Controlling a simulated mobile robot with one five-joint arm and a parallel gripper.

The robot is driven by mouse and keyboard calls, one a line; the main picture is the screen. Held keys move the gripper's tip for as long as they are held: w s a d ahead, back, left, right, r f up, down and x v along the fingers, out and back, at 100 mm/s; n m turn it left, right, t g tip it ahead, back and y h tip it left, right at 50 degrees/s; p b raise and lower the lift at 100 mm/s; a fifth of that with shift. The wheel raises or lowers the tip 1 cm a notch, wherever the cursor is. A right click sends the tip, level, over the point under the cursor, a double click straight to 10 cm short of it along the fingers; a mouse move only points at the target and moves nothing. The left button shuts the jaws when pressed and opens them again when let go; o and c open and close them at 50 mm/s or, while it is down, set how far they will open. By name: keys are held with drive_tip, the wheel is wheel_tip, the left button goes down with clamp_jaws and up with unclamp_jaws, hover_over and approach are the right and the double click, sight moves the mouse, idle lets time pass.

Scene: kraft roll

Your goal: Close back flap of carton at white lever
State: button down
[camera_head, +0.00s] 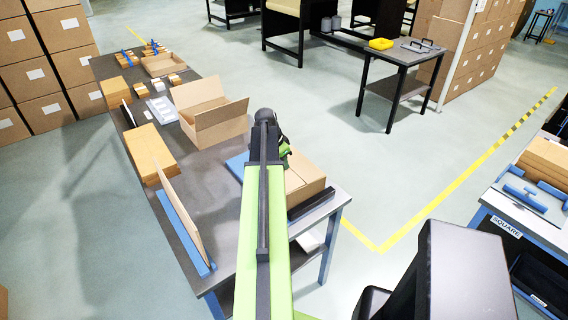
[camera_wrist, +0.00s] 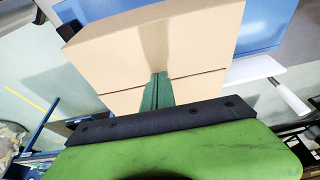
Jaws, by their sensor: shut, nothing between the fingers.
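A tan cardboard carton (camera_head: 305,183) stands at the near end of the long dark table, partly hidden behind my arm. In the wrist view the carton (camera_wrist: 190,40) fills the upper middle, with a broad cardboard panel and a seam or edge line across it. I cannot tell which flap this panel is. A white lever (camera_wrist: 291,98) sticks out beside the carton at the right of the wrist view; I cannot make it out in the head view. My gripper (camera_wrist: 158,76) is shut and empty, its green fingers in front of the cardboard; contact is unclear.
A blue board (camera_head: 237,165) lies beside the carton. Another open carton (camera_head: 212,118) with raised flaps stands farther along the table. An upright cardboard sheet in a blue holder (camera_head: 195,248) stands at the left edge, near a cardboard stack (camera_head: 150,152). A dark bar (camera_head: 311,204) edges the table.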

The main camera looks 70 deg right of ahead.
drive_tip(key=shift+d+r+p, duration=0.3)
drive_tip(key=shift+d+p, duration=0.1)
drive_tip(key=shift+p, duration=0.3)
drive_tip(key=shift+a+r, duration=0.1)
drive_tip(key=shift+r+p, duration=0.45)
drive_tip(key=shift+p, duration=0.1)
drive_tip(key=s+d+p+v, duration=0.1)
drive_tip(key=p+v, duration=1.1)
drive_tip(key=v, duration=0.1)
drive_tip(key=shift+d+r+p, duration=0.2)
drive_tip(key=shift+p, duration=0.15)
drive_tip(key=shift+f, duration=0.1)
